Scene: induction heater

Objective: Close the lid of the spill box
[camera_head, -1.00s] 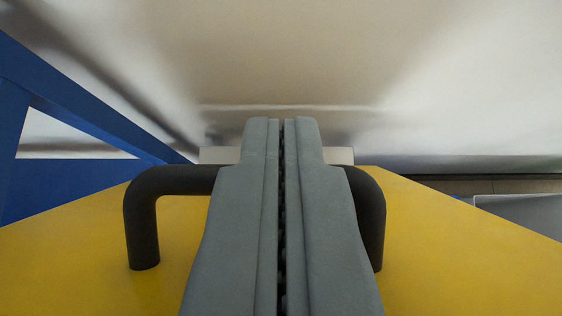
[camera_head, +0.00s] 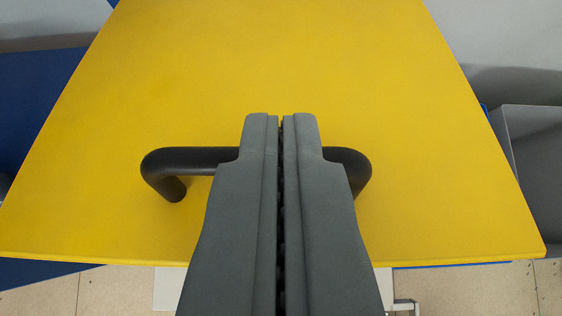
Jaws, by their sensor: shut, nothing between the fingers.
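The yellow lid (camera_head: 290,60) of the spill box fills most of the head camera view. Its near edge runs across the lower part of the picture. A black bar handle (camera_head: 190,160) is fixed on the lid, and its middle is hidden behind my gripper. My gripper (camera_head: 281,118) is shut with its fingers together and nothing between them. The fingertips lie over the handle and the lid; I cannot tell whether they touch. The box body is mostly hidden under the lid, with only thin blue edges showing.
A grey bin (camera_head: 535,150) stands close to the lid's right side. A blue surface (camera_head: 40,120) is at the left. Tiled beige floor (camera_head: 470,290) shows below the near edge, with a pale panel (camera_head: 168,288) partly hidden there. Pale wall or floor shows at the upper corners.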

